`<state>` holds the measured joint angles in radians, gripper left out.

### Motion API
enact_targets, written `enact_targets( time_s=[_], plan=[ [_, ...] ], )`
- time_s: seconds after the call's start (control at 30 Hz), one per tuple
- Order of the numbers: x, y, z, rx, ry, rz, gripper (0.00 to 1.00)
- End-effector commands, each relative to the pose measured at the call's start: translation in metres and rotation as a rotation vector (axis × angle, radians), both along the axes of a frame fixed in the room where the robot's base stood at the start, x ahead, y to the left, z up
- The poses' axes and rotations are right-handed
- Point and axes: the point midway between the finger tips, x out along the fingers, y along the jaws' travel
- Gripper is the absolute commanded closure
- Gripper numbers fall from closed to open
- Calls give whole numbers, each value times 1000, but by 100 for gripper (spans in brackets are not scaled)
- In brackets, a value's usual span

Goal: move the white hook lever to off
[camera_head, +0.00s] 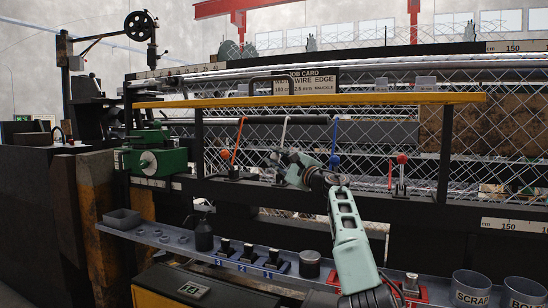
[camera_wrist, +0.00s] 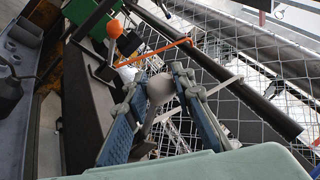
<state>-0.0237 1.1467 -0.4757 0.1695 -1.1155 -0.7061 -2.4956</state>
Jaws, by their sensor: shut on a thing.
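My gripper (camera_head: 287,158) is at the row of levers, under the black bar. In the wrist view my gripper (camera_wrist: 160,92) is shut on the pale round knob of the white hook lever (camera_wrist: 160,88), one finger on each side. Its stem (camera_wrist: 147,125) runs down between the fingers to the dark rail. The white hook (camera_wrist: 218,89) reaches toward the black bar; it also shows in the head view as a white hook (camera_head: 284,132) up to that bar. In the head view my gripper hides most of the lever, so its exact tilt cannot be told.
The orange lever (camera_wrist: 115,28) stands to the left, its orange hook (camera_head: 238,136) at the bar. The blue lever (camera_head: 335,160) and red lever (camera_head: 402,159) are to the right. Wire mesh lies behind; a shelf (camera_head: 150,236) with containers is below.

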Motion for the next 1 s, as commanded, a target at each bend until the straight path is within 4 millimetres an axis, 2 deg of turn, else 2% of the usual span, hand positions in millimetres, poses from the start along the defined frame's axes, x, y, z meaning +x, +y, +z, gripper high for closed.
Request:
enact_targets(
  time_s=[0.37,0.4,0.53,1.0],
  plan=[
    [0,1,-2,-7,-3,4,100],
    [0,1,-2,-7,-3,4,74],
    [0,1,-2,-6,-2,3,60],
    [-2,2,2,11,37,3,60]
  ],
)
